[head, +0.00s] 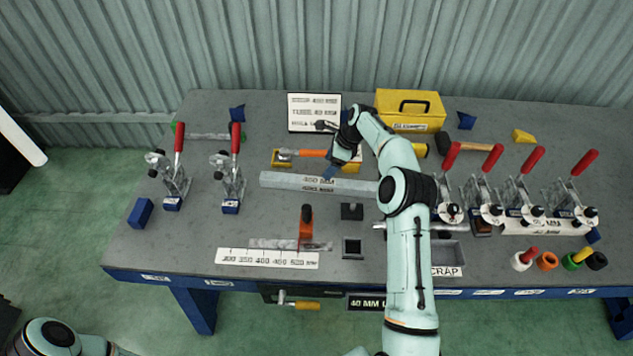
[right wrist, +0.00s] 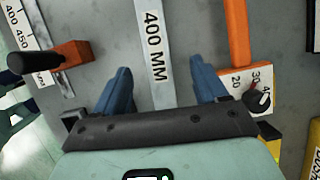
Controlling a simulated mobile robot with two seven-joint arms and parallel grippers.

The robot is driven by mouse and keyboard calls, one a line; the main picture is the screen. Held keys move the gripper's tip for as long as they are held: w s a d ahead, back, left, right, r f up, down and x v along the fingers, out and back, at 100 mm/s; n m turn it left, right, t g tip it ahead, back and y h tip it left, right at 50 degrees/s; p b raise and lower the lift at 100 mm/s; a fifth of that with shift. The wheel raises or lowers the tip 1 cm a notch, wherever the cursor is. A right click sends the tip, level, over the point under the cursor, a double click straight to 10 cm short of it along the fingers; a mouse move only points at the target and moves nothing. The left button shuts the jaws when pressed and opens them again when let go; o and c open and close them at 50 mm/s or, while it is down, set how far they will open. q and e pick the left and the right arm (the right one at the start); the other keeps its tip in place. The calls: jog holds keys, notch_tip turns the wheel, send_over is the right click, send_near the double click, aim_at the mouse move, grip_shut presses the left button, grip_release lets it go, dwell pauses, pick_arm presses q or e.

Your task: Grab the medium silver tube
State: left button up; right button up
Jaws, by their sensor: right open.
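A long silver square tube (head: 285,180) lies flat across the middle of the bench. Its white label reads 400 MM in the right wrist view (right wrist: 158,50); the lettering is hard to read in the head view. My right gripper (head: 331,170) is over the labelled part of this tube. In the right wrist view my right gripper (right wrist: 163,85) is open, with one blue finger on each side of the tube and gaps between. Part of the tube's right end is close to my right arm. My left gripper is not in view.
Red-handled clamps (head: 179,138) stand at both sides. A yellow case (head: 411,103) is at the back.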

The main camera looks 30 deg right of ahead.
aim_at(319, 181)
jog(key=x, duration=0.4)
jog(key=shift+w+a+f, duration=0.1)
jog(key=shift+f, duration=0.1)
jog(key=x, duration=0.2)
jog(key=s+x, duration=0.1)
jog(key=x, duration=0.1)
jog(key=shift+w+a+f+b, duration=0.1)
jog(key=shift+a+f+b, duration=0.1)
jog(key=shift+f+b, duration=0.15)
jog(key=shift+w+f, duration=0.25)
jog(key=shift+s, duration=0.1)
grip_shut()
jog(key=shift+r, duration=0.15)
